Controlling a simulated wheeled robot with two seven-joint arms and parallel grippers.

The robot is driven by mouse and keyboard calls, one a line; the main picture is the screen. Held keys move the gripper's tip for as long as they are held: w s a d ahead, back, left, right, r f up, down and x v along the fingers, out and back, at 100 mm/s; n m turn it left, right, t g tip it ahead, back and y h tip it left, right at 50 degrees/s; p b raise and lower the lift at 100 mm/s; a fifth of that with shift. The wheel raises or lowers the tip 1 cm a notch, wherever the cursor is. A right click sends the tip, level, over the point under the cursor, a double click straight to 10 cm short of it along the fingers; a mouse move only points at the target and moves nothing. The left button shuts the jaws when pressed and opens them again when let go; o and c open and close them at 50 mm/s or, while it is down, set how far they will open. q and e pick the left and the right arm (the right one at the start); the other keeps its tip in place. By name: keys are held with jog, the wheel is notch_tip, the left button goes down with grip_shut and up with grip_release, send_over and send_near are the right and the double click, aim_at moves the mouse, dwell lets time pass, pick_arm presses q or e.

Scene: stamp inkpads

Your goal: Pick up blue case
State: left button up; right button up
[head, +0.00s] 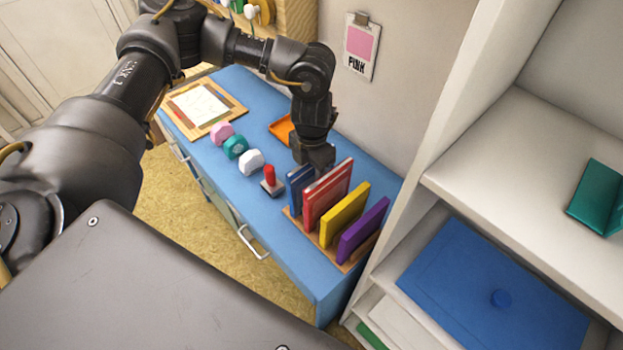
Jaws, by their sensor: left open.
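The blue case (297,184) stands upright at the left end of a wooden rack (292,218) on the blue cabinet. It is partly hidden behind the red case (325,196) to its right. My left gripper (314,166) points down just above and behind the blue case, close to its upper edge. It is open, though its fingers are small and partly hidden by the cases. I cannot tell whether it touches the case. My right gripper is not in view.
Yellow (344,214) and purple (362,229) cases stand right of the red one. A red-handled stamp (271,182), several coloured blocks and an orange tray (282,128) lie left of the rack. A white shelf unit (440,180) stands close on the right. A wall is behind.

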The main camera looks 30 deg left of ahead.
pick_arm(q)
jog(key=shift+f, duration=0.1)
jog(key=c, duration=0.7)
grip_shut()
jog(key=shift+r, duration=0.45)
notch_tip(320, 180, up, 9)
jog(key=shift+r+b, duration=0.1)
jog(key=shift+b, duration=1.15)
